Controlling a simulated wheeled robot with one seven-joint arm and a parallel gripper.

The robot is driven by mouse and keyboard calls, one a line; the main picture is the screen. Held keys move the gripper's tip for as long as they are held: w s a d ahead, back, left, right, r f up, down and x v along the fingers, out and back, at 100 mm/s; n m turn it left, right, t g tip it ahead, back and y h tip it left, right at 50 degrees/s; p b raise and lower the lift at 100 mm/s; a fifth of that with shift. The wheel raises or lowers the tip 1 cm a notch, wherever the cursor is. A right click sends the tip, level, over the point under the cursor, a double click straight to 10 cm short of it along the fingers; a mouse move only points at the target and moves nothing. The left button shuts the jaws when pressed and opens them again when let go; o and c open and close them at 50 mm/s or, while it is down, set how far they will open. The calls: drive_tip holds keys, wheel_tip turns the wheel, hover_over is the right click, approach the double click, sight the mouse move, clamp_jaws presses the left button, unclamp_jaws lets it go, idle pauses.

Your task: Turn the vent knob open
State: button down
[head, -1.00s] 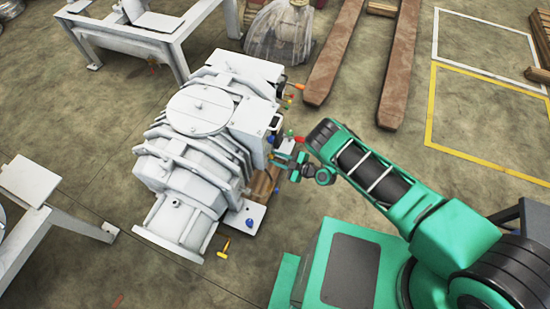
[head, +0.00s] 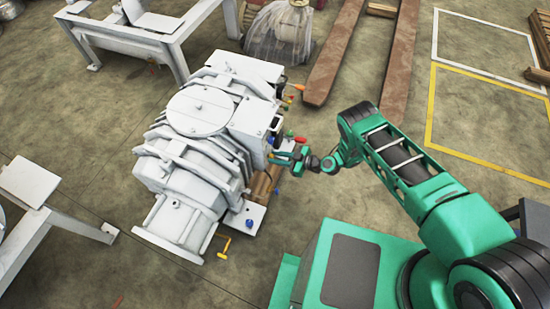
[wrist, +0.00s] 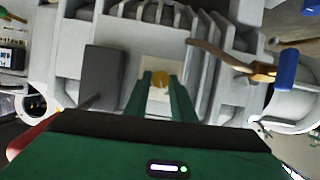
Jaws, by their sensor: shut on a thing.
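The grey-white screw vacuum pump (head: 203,112) stands on the floor left of my arm. My gripper (head: 281,159) is at its right side, among small coloured fittings. The fingers are shut on this knob, one on each side. It looks like the vent knob, but no label is readable and its turn angle cannot be told. In the head view the knob is hidden by my gripper.
A blue-handled brass lever (wrist: 286,72) is right of my fingers in the wrist view. A dark grey block (wrist: 103,76) is close on the left. A yellow handle (head: 224,246) sticks out at the pump's lower end. Open floor lies behind my arm.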

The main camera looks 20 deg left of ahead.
drive_tip(key=shift+w+d+m, duration=0.2)
drive_tip(key=shift+w+m, duration=0.1)
drive_tip(key=shift+w, duration=0.05)
idle(0.3)
drive_tip(key=c, duration=1.5)
unclamp_jaws()
drive_tip(key=shift+s, duration=0.1)
drive_tip(key=shift+a, duration=0.1)
drive_tip(key=v, duration=1)
drive_tip(key=shift+d+r, duration=0.2)
drive_tip(key=shift+d, duration=0.15)
